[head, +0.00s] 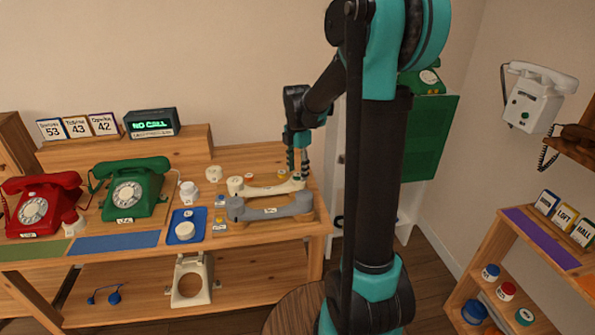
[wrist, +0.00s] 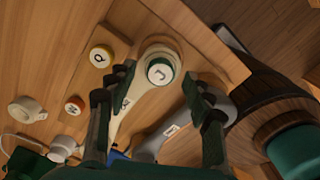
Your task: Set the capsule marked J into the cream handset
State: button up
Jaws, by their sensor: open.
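The cream handset (head: 262,190) lies on the table, its right end under my gripper (head: 299,172). In the wrist view, the cream handset (wrist: 146,98) has a round cup at its far end. A white capsule with a green ring (wrist: 160,71), its letter looking like J, sits in that cup; I cannot tell how deep it is seated. My gripper (wrist: 158,75) is open, its fingers apart on either side of the capsule and cup. In the head view the fingers hide that capsule.
A grey handset (head: 270,207) lies just in front of the cream one. A capsule marked Q (wrist: 101,58) and an orange-ringed capsule (wrist: 74,105) lie to the left in the wrist view. Red (head: 38,207) and green (head: 133,190) phones stand on the table's left.

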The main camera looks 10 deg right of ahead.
notch_tip(320, 180, up, 12)
jog(key=shift+f, duration=0.25)
dwell(0.4)
